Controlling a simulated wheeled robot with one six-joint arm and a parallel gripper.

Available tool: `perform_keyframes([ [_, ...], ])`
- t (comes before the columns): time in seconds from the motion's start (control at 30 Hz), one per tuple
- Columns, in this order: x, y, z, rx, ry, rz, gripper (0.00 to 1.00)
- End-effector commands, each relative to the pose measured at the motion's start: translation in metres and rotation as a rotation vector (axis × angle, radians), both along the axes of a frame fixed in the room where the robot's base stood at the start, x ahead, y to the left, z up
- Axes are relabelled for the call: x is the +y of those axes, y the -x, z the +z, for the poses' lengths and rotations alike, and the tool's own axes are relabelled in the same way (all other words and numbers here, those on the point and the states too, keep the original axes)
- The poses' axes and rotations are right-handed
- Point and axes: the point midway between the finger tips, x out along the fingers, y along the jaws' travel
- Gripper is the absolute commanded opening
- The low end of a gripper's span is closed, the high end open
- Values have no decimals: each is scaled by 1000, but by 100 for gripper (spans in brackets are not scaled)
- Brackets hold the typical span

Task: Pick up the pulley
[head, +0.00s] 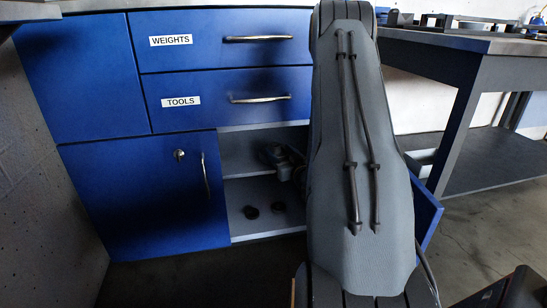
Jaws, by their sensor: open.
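My gripper (270,157) shows as a small dark shape inside the open cabinet, at the height of the upper compartment. It comes out from behind my grey arm, which hides part of it. Its fingers are too small and dark to make out in detail. My arm hides the right part of the cabinet.
A closed blue door (140,200) stands left of the open compartment. The WEIGHTS drawer (205,55) and TOOLS drawer (200,115) above are shut. An open blue door (427,215) juts out right of my arm. A grey workbench (450,50) stands at the right.

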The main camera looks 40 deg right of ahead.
Motion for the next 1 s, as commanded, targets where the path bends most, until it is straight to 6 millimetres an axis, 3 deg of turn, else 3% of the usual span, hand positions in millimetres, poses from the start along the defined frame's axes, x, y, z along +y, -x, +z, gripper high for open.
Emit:
perform_keyframes([
  [0.23, -7, -28, -2, -1, 1, 1, 55],
  [0.57, -8, -31, 0, 0, 0, 0, 53],
  [0.87, -8, -31, -1, 0, 0, 0, 3],
  [1.0, -9, -31, 1, -4, 2, 0, 0],
])
